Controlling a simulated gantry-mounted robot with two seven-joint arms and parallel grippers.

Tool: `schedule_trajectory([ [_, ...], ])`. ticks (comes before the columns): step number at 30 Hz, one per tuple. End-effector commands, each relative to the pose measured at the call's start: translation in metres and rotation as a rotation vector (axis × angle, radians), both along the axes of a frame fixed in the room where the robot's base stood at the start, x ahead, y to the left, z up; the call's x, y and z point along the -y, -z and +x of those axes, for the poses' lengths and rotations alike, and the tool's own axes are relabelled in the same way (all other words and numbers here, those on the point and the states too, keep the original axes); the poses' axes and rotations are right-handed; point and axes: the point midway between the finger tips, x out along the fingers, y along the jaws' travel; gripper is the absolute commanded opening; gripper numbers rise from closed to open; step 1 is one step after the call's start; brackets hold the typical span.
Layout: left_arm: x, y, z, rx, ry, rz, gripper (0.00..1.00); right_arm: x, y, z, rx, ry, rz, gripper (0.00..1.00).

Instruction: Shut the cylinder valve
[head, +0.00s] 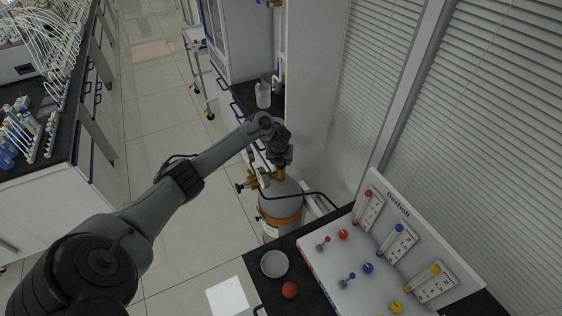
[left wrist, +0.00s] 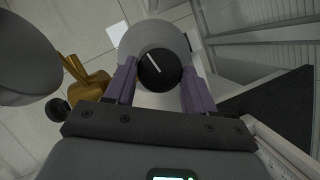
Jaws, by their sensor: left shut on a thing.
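The gas cylinder (head: 283,216) is grey with an orange band and stands upright beside the bench. Brass fittings (head: 258,180) sit at its top, and brass parts (left wrist: 88,82) also show at the left in the left wrist view. The valve knob (left wrist: 160,70) is black and round with a white line that slants from upper left to lower right. My left gripper (head: 279,162) is above the cylinder top and hides the knob in the head view. In the left wrist view its purple fingers (left wrist: 160,87) are shut on the knob, one on each side. My right gripper is not in view.
A black hose (head: 315,194) runs from the cylinder top towards the panel. A blinds wall stands behind. Open floor lies left.

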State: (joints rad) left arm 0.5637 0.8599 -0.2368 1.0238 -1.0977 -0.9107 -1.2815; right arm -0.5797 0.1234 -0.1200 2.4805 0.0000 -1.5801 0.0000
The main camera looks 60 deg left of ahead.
Motion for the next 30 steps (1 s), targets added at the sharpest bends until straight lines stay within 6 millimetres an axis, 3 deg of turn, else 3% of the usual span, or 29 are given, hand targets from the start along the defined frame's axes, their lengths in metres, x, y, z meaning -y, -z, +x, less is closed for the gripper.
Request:
schedule_trajectory([
  [18, -0.006, 0.003, -0.003, 0.002, 0.584, 0.003, 0.24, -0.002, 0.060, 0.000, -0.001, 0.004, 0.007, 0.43],
  [30, -0.008, 0.001, -0.002, 0.003, 0.950, 0.001, 0.24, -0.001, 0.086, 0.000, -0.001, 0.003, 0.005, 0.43],
])
